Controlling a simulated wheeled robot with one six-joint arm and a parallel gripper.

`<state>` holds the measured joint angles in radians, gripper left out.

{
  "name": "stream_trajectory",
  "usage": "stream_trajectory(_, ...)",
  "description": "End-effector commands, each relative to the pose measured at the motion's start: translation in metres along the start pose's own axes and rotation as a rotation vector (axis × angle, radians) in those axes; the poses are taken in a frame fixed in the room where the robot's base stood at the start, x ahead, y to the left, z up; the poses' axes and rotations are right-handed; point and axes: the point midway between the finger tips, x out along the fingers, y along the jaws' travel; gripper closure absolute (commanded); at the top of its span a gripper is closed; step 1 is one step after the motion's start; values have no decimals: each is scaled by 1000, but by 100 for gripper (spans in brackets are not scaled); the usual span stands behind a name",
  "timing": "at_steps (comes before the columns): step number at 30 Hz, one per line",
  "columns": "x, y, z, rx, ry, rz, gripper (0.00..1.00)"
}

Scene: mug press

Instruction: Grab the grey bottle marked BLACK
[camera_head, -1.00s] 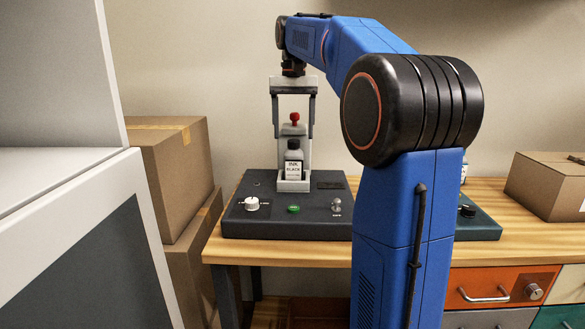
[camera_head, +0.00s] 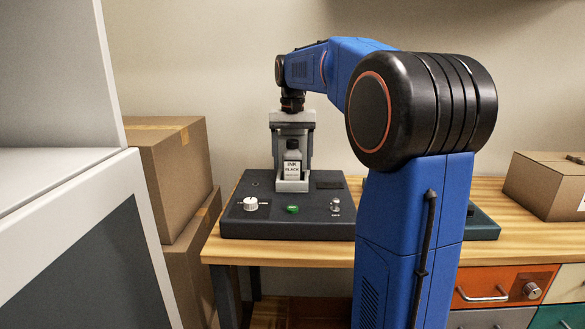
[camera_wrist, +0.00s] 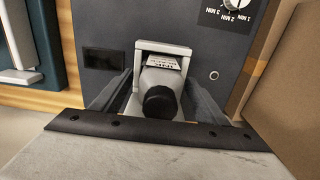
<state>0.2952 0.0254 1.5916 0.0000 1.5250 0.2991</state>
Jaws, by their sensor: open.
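My gripper (camera_head: 292,158) points straight down over the bottle. Its open fingers reach down on both sides of the bottle, and in the wrist view they (camera_wrist: 160,92) flank it left and right. Whether they touch it cannot be told.
The dark base (camera_head: 250,222) carries a white dial (camera_head: 251,204), a green button (camera_head: 292,209) and a small metal switch (camera_head: 335,205). Cardboard boxes (camera_head: 170,170) stand at left, and another box (camera_head: 547,185) is on the right of the wooden table (camera_head: 500,187).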

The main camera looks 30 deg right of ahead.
Motion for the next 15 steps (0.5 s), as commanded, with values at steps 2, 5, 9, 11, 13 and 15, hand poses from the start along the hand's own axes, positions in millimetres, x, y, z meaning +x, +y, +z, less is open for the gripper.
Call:
stream_trajectory(2, 0, 0, 0, 0, 0, 0, 33)
stream_trajectory(5, 0, 0, 0, 0, 0, 0, 40)
stream_trajectory(9, 0, 0, 0, 0, 0, 0, 73)
stream_trajectory(11, 0, 0, 0, 0, 0, 0, 88)
stream_trajectory(13, -1, 0, 0, 0, 1, 0, 97)
stream_trajectory(15, -1, 0, 0, 0, 1, 0, 97)
